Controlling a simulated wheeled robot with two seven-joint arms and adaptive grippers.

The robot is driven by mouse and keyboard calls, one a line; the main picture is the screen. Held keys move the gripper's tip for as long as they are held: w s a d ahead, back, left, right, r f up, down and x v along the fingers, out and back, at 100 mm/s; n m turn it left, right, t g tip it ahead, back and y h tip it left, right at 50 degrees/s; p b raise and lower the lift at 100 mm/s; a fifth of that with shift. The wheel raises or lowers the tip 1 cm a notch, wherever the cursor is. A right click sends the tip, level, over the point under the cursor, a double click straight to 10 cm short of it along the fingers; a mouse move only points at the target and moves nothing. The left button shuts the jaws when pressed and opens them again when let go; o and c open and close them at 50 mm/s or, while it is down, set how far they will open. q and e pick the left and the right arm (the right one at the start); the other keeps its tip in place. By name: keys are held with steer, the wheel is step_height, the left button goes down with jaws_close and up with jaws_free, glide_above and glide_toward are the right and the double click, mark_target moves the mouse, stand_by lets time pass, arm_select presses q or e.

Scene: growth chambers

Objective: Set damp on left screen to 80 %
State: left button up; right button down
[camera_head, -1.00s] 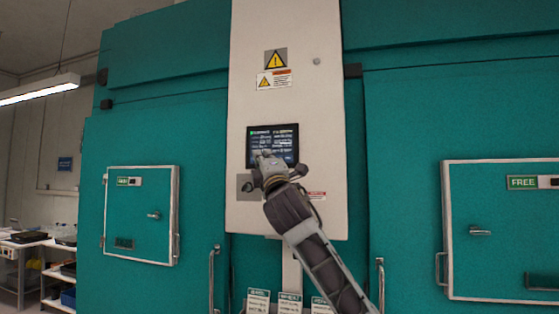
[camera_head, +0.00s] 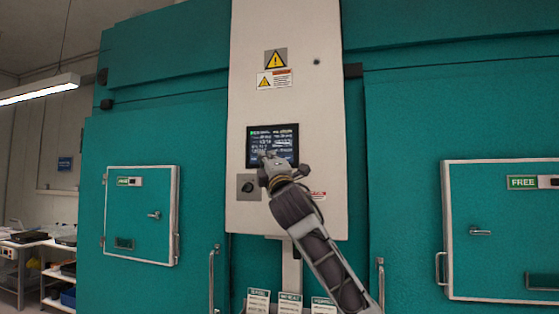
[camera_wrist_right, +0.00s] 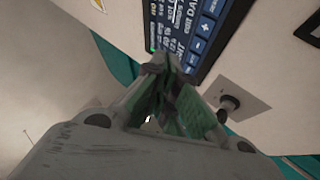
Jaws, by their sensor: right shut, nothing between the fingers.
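The dark control screen (camera_head: 272,136) is set in a pale panel between two teal chambers. It shows light text too small to read in the head view. My right gripper (camera_head: 266,157) is shut and empty, its tips in front of the screen's lower part and hiding some of it. In the right wrist view the shut fingertips (camera_wrist_right: 158,62) lie near the edge of the screen (camera_wrist_right: 185,25), where plus and minus buttons and part of the word "DAMP" show. I cannot tell whether the tips touch the glass. My left gripper is not in view.
A black knob (camera_head: 248,187) on a grey plate sits below left of the screen. Warning labels (camera_head: 275,60) are above it. Small chamber doors (camera_head: 140,228) with handles stand at both sides. Signs (camera_head: 290,301) stand below the panel.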

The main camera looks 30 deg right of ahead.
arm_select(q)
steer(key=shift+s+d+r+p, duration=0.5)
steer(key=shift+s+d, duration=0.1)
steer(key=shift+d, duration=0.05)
arm_select(e)
steer(key=w+d, duration=0.3)
steer(key=d, duration=0.1)
steer(key=shift+w, duration=0.2)
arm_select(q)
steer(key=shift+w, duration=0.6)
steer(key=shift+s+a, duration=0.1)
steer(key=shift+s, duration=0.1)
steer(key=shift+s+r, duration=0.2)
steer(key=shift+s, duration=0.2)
arm_select(e)
steer(key=shift+w+d, duration=0.2)
steer(key=shift+d, duration=0.05)
arm_select(q)
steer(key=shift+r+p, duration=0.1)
steer(key=shift+p, duration=0.2)
arm_select(e)
steer(key=shift+w+d, duration=0.1)
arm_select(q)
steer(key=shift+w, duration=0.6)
